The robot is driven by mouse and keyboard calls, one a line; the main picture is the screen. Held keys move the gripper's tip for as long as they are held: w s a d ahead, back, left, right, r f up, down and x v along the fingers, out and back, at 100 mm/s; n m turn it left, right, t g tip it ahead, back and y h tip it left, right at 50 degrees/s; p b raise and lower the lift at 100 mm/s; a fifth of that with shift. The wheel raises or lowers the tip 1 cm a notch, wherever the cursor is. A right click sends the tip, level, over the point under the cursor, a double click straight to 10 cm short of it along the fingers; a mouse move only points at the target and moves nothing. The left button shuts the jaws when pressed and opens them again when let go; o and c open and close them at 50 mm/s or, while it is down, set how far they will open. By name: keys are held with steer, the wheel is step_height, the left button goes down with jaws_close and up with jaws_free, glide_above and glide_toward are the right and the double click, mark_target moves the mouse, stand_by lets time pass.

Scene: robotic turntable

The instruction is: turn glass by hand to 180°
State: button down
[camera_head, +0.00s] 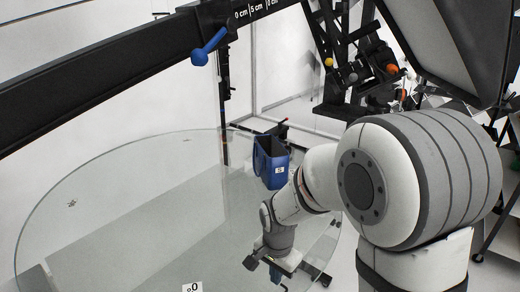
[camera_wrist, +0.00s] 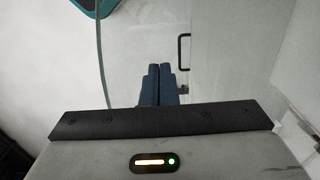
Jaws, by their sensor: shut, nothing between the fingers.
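The large round glass (camera_head: 120,205) fills the lower left of the head view, with its curved rim running across the back. A white label (camera_head: 192,287) at the bottom edge bears a partly cut-off mark ending in 0. My gripper (camera_head: 276,277) is low at the right part of the glass, pointing down near its rim. In the wrist view my gripper's (camera_wrist: 159,72) blue fingers are together, with nothing between them. The glass also shows there, with its edge (camera_wrist: 101,55) left of the fingers. Whether the fingertips touch it I cannot tell.
A blue bin (camera_head: 271,162) stands behind my gripper, beyond the glass. A dark beam (camera_head: 110,72) with a blue lever (camera_head: 208,48) crosses the upper left. A black handle-like bracket (camera_wrist: 183,52) shows right of the fingers. The glass's left half is clear.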

mark_target(251, 291)
steer(key=shift+s+a+r, duration=0.1)
steer(key=shift+s+a, duration=1.05)
steer(key=shift+a, duration=0.3)
steer(key=shift+s+a+b, duration=0.15)
steer(key=shift+s+a, duration=0.4)
steer(key=shift+a, duration=0.2)
steer(key=shift+s+a+b, duration=0.15)
steer(key=shift+s+a, duration=0.35)
steer(key=shift+a, duration=0.25)
steer(key=shift+s+a, duration=0.1)
steer(key=shift+a, duration=0.05)
steer(key=shift+s+a, duration=0.45)
steer(key=shift+a, duration=0.25)
steer(key=shift+s+a, duration=0.4)
steer(key=shift+a, duration=0.4)
